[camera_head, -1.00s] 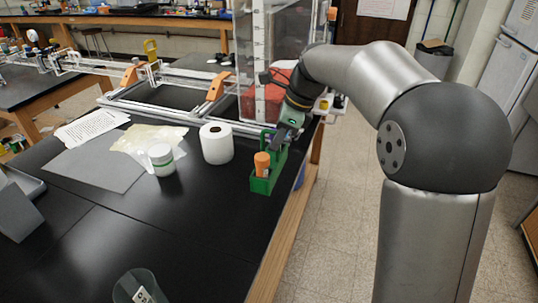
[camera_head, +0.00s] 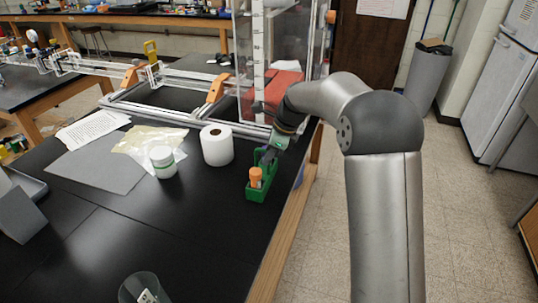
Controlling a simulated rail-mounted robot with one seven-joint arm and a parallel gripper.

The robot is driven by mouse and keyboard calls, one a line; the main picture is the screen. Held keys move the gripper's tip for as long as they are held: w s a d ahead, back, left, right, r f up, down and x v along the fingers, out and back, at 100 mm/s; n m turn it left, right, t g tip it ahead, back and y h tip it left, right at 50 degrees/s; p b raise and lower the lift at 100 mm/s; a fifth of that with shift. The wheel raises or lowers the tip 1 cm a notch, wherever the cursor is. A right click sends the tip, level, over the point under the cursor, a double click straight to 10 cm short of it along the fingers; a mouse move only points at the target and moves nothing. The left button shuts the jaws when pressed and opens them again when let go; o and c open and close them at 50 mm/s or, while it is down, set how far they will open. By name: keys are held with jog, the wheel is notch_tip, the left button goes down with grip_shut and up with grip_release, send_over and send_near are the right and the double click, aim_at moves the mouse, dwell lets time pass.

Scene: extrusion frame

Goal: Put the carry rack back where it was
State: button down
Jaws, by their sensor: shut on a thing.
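The green carry rack (camera_head: 262,193) is at the right edge of the black table, right of the white roll. It looks upright, with an orange-capped bottle (camera_head: 256,177) in its near end. My gripper (camera_head: 268,155) reaches in from behind and is shut on the rack at its upper far part. The fingertips are small and partly hidden by the rack. I cannot tell whether the rack's base touches the table.
A white paper roll (camera_head: 216,146) and a white jar (camera_head: 162,161) stand to the left. A clear tank in an extrusion frame (camera_head: 190,115) is behind. A clear beaker (camera_head: 140,290) stands at the front. The black table (camera_head: 190,235) is bare between them.

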jog(key=shift+f, duration=0.1)
jog(key=c, duration=1.5)
grip_release()
jog(key=v, duration=1.1)
jog(key=s+d+f+n+h, duration=0.1)
jog(key=s+d+f+n, duration=0.2)
jog(key=s, duration=0.9)
jog(key=s+d+f+n+h, duration=0.2)
jog(key=s+d+f+n, duration=0.1)
jog(key=s+n, duration=0.7)
jog(key=s+d+f+n+h, duration=0.1)
jog(key=s+d+f+n, duration=0.2)
jog(key=s, duration=1)
jog(key=shift+s+d+f+n+b, duration=0.2)
jog(key=shift+d+n, duration=0.45)
jog(key=shift+n, duration=0.3)
jog(key=shift+s+d+f+n+b, duration=0.2)
jog(key=shift+d+n, duration=0.5)
jog(key=shift+n, duration=0.25)
